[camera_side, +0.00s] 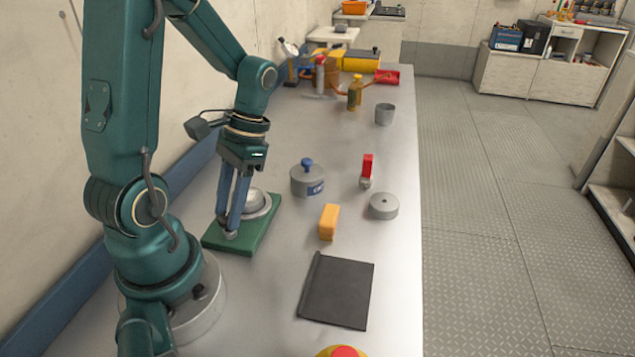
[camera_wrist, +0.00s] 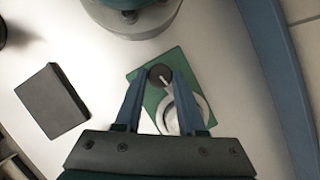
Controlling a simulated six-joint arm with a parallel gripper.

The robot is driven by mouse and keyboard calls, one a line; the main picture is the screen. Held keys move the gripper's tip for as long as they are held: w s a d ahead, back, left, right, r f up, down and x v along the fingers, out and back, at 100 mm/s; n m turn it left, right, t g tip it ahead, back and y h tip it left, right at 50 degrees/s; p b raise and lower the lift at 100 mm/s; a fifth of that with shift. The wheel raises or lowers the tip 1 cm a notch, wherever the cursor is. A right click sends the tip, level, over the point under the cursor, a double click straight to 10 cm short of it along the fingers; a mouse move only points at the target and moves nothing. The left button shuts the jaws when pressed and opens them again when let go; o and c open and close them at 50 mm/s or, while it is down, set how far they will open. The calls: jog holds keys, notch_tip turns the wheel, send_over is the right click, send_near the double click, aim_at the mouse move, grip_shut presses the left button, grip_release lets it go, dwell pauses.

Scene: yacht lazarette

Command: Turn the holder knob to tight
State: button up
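The holder is a green base plate (camera_side: 262,232) with a round silver-grey dish (camera_side: 257,203) on it. In the wrist view, the green plate (camera_wrist: 143,97) carries the pale ring (camera_wrist: 205,108) and a dark round knob (camera_wrist: 157,72) with a light pointer line, which points down and slightly right in that picture. My gripper (camera_side: 227,228) points down at the plate's near-left part. In the wrist view, my gripper (camera_wrist: 161,75) has its two blue fingers on either side of the knob. Whether they press on it is unclear. The fingers hide most of the knob in the side view. Tight markings are not readable.
A dark flat pad (camera_side: 337,290), an orange block (camera_side: 329,221), a lidded grey pot (camera_side: 307,180), a grey disc (camera_side: 383,206) and a red-handled item (camera_side: 366,170) stand to the right on the bench. A grey cup (camera_side: 384,114) and several tools are farther back.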

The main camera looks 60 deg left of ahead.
jog(key=shift+m+y, duration=0.3)
jog(key=shift+m, duration=0.5)
grip_shut()
jog(key=o, duration=1.1)
grip_release()
jog(key=shift+v, duration=2.6)
